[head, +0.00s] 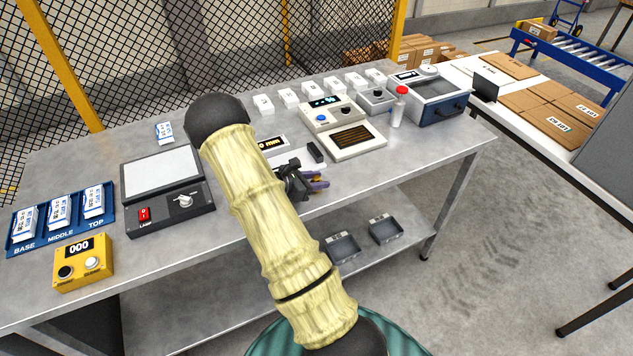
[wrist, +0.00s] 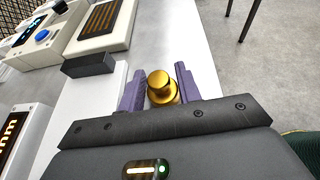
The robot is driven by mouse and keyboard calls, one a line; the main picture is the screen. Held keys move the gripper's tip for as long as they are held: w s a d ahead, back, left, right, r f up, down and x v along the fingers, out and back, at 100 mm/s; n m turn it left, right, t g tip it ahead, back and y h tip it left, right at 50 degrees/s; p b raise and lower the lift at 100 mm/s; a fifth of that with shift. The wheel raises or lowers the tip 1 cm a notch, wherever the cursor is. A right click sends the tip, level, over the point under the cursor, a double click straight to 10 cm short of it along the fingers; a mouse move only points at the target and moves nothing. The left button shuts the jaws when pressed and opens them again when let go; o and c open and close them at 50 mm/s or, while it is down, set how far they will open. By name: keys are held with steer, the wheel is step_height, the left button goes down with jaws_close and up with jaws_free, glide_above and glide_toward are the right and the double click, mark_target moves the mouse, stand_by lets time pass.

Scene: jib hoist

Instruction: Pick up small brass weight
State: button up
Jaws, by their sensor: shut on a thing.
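The small brass weight (wrist: 160,90) is a golden knobbed cylinder in the wrist view. It sits between the two purple fingers of my gripper (wrist: 159,75), which is shut on it. In the head view my gripper (head: 312,184) is over the front part of the grey workbench (head: 355,185), mostly hidden behind my arm. The weight is too hidden there to make out clearly. I cannot tell whether it touches the bench top.
A black block (head: 315,152) and a cream unit with a brown slatted plate (head: 352,140) stand just beyond my gripper. A lamp box (head: 163,185) and blue tray (head: 60,225) are at left. A blue-grey machine (head: 428,97) stands at right. Two grey bins (head: 343,248) are below.

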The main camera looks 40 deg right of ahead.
mark_target(317, 177)
step_height(317, 177, up, 18)
steer(key=b, duration=0.1)
steer(key=shift+f, duration=0.1)
stand_by(0.8)
